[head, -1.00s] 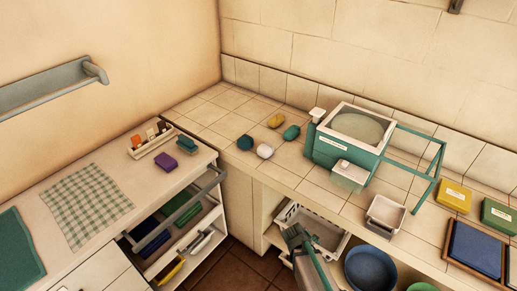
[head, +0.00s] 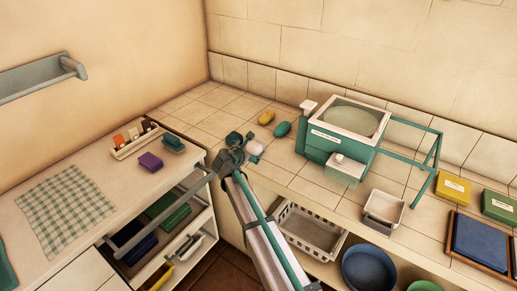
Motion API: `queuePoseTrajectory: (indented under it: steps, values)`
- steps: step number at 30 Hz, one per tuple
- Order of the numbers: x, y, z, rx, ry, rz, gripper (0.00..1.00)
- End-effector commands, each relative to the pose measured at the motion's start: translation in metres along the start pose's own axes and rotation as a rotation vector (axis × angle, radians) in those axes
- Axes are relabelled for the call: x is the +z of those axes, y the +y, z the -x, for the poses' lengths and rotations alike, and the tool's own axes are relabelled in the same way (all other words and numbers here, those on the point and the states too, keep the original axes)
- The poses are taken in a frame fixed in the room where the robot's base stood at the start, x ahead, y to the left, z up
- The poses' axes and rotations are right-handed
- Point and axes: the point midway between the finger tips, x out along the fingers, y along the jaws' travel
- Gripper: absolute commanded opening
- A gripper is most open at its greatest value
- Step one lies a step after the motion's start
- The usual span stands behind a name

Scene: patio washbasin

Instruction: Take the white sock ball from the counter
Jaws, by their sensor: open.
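The white sock ball (head: 255,147) lies on the tiled counter (head: 300,185) near its front left corner, in the head view. My gripper (head: 250,147) is open beside the white ball. Its fingers appear on either side of the ball's left part in the picture; I cannot tell whether they touch it. The blue ball is mostly or fully hidden by my gripper. My arm comes up from the bottom of the picture.
A yellow ball (head: 266,117) and a green ball (head: 282,129) lie just behind the white one. A teal washbasin unit (head: 325,149) stands to the right. The left worktop holds a checked cloth (head: 65,208) and a purple block (head: 150,162).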

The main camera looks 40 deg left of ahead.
Motion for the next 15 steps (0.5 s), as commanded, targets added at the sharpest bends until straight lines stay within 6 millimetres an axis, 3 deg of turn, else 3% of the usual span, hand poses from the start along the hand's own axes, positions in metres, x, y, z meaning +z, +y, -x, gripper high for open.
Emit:
queuePoseTrajectory:
  steps: [6, 15]
  values:
    - [0.002, 0.001, -0.033, -0.003, 0.000, -0.002, 1.00]
    - [0.004, 0.001, -0.053, -0.003, 0.001, -0.004, 1.00]
